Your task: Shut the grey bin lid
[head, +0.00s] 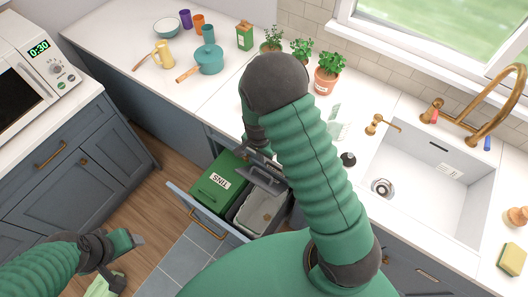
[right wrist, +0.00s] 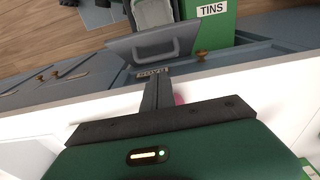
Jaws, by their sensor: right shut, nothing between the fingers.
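The grey bin (head: 258,212) stands in the pulled-out drawer, its top open and its inside pale. Its grey lid (head: 265,181) stands raised at the bin's far side, and a bar handle shows on it. In the right wrist view the lid (right wrist: 125,47) is tilted up between the grey bin (right wrist: 153,13) and the worktop. My right gripper (right wrist: 156,84) is shut and empty, its fingertips near the lid's worktop side; I cannot tell whether they touch it. In the head view my own arm partly hides that gripper. My left gripper (head: 132,240) is low at the left, away from the drawer; its jaws are unclear.
A green bin (head: 217,184) labelled TINS, with its lid down, sits beside the grey bin. The drawer front (head: 203,218) juts out over the floor. The worktop edge lies right behind the bins. Potted herbs (head: 328,78) and a sink (head: 425,185) are on the worktop.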

